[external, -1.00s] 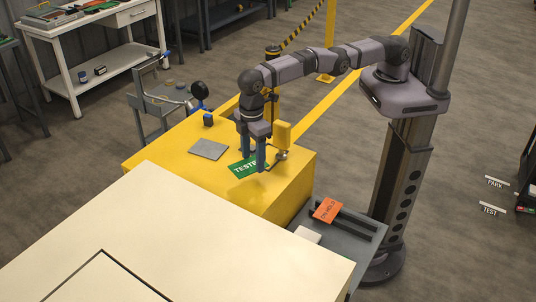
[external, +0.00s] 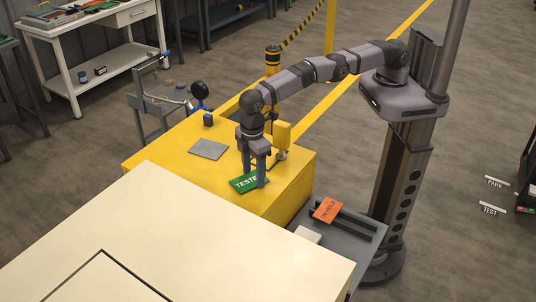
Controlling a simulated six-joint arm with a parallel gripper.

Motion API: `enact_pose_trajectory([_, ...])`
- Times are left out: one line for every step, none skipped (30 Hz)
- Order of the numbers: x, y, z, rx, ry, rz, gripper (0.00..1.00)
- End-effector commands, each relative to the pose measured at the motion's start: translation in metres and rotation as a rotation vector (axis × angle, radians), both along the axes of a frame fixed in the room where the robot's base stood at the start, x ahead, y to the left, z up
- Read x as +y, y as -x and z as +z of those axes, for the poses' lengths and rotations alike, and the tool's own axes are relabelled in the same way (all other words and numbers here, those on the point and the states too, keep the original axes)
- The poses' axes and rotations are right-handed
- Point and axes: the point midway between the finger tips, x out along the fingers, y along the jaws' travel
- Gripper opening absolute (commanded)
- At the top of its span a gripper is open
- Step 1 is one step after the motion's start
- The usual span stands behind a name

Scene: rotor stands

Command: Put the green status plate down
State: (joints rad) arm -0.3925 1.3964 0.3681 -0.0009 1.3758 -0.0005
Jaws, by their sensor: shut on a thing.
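The green status plate (external: 246,183), with white lettering that reads "TESTE" before a finger hides the rest, is at the near part of the yellow block's top (external: 180,147). My gripper (external: 254,179) points down with its fingers on either side of the plate and is shut on it. The plate lies roughly flat, at or very close to the yellow surface; I cannot tell whether it touches.
A grey plate (external: 209,150) lies on the yellow top to the left. A yellow upright device (external: 282,138) stands just right of my gripper. An orange plate (external: 327,210) lies on the grey side shelf (external: 362,232). A large cream surface (external: 150,235) fills the front.

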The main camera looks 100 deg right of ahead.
Motion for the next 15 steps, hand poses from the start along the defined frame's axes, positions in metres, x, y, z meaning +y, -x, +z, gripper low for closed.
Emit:
enact_pose_trajectory([0.0000, -0.0001, 0.0002, 0.000, 0.000, 0.000, 0.27])
enact_pose_trajectory([0.0000, -0.0001, 0.0001, 0.000, 0.000, 0.000, 0.27])
enact_pose_trajectory([0.0000, -0.0001, -0.0004, 0.000, 0.000, 0.000, 0.27])
enact_pose_trajectory([0.0000, 0.0000, -0.0011, 0.000, 0.000, 0.000, 0.27])
enact_pose_trajectory([0.0000, 0.0000, -0.0021, 0.000, 0.000, 0.000, 0.27])
enact_pose_trajectory([0.0000, 0.0000, -0.0035, 0.000, 0.000, 0.000, 0.27])
enact_pose_trajectory([0.0000, 0.0000, -0.0045, 0.000, 0.000, 0.000, 0.27])
enact_pose_trajectory([0.0000, 0.0000, -0.0053, 0.000, 0.000, 0.000, 0.27])
enact_pose_trajectory([0.0000, 0.0000, -0.0064, 0.000, 0.000, 0.000, 0.27])
enact_pose_trajectory([0.0000, 0.0001, -0.0065, 0.000, 0.000, 0.000, 0.56])
enact_pose_trajectory([0.0001, 0.0001, -0.0057, 0.000, 0.000, 0.000, 0.64])
enact_pose_trajectory([0.0002, 0.0004, -0.0058, 0.001, -0.001, 0.000, 0.73])
enact_pose_trajectory([0.0002, 0.0005, -0.0060, 0.001, -0.001, 0.000, 0.73])
enact_pose_trajectory([0.0003, 0.0006, -0.0062, 0.002, 0.000, 0.000, 0.73])
enact_pose_trajectory([0.0003, 0.0008, -0.0064, 0.002, 0.000, 0.000, 0.73])
